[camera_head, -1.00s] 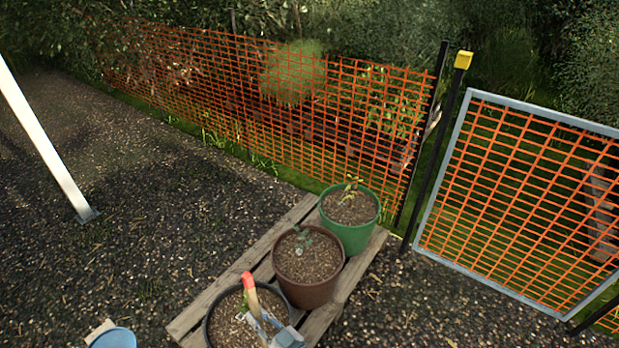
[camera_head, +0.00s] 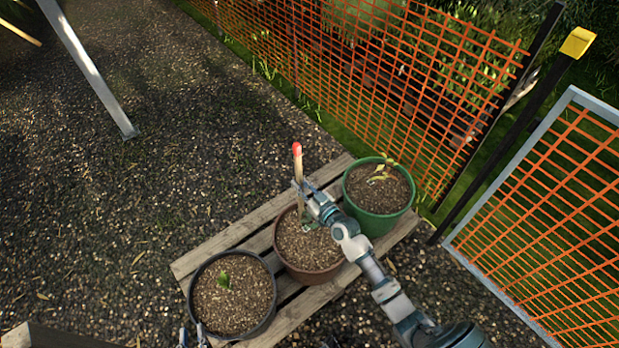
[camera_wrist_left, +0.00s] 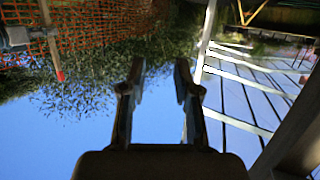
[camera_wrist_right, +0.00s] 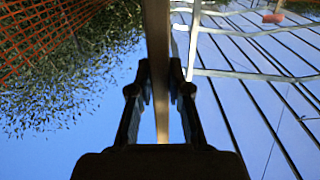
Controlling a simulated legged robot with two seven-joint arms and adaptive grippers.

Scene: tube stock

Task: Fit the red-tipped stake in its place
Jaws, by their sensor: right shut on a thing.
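The red-tipped stake (camera_head: 299,180) is a wooden stick standing nearly upright, its red tip on top. My right gripper (camera_head: 306,197) is shut on it, over the far part of the brown pot (camera_head: 310,272). The stake also shows between the fingers in the right wrist view (camera_wrist_right: 156,40). I cannot tell whether its lower end is in the soil or just above it. My left gripper (camera_head: 192,338) shows at the bottom edge, near the black pot. In the left wrist view its fingers (camera_wrist_left: 160,75) are apart with nothing between them.
A black pot (camera_head: 234,301) with a small seedling and a green pot (camera_head: 378,200) with a yellowish plant stand either side on a wooden pallet (camera_head: 222,247). Orange netting (camera_head: 430,90) and a framed mesh panel (camera_head: 560,220) rise at the right.

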